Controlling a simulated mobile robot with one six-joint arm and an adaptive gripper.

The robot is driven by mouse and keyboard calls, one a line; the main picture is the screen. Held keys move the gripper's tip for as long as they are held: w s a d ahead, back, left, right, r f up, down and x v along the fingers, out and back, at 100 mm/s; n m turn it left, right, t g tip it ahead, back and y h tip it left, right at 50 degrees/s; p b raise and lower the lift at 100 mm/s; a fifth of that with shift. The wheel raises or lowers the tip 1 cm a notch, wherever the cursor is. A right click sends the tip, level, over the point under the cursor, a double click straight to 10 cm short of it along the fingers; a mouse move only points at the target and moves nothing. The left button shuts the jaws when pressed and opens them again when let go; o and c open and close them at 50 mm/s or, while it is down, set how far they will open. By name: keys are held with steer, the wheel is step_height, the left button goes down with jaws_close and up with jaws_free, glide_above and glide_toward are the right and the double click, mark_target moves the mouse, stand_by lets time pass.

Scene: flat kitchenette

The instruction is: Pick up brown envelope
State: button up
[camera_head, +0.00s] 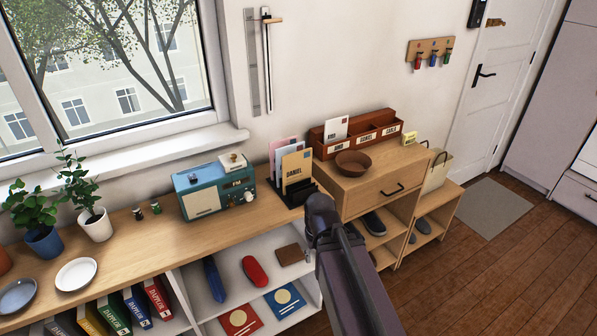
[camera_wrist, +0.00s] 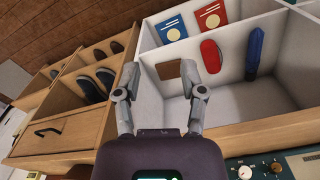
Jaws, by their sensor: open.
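The brown envelope (camera_head: 297,167), marked "DANIEL", stands upright in a black letter holder (camera_head: 297,196) on the wooden counter, in front of pink and pale envelopes. My arm reaches up from the bottom of the head view, its end just right of and below the holder; the fingers cannot be made out there. In the wrist view my gripper (camera_wrist: 159,80) is open, with nothing between its fingers; beyond them is the shelf below the counter. I cannot see the envelope in the wrist view.
A blue radio (camera_head: 214,187) stands left of the holder. A wooden cabinet (camera_head: 372,188) stands right, with a brown bowl (camera_head: 353,163) and a red-brown letter organizer (camera_head: 357,133) on top. A brown wallet (camera_wrist: 168,70) and red case (camera_wrist: 210,56) lie on the shelf below.

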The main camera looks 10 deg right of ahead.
steer(key=shift+w, duration=0.1)
steer(key=n+t+h+p, duration=0.4)
steer(key=n+h+p, duration=0.65)
steer(key=n, duration=1.15)
glide_toward(285, 156)
steer(key=a+f+h+b, duration=0.1)
steer(key=f+h+b, duration=0.1)
steer(key=h, duration=0.1)
steer(key=shift+r+y, duration=0.15)
steer(key=shift+y, duration=0.1)
steer(key=shift+w+d, duration=0.1)
steer(key=shift+b+x, duration=1.75)
steer(key=shift+x, duration=2.45)
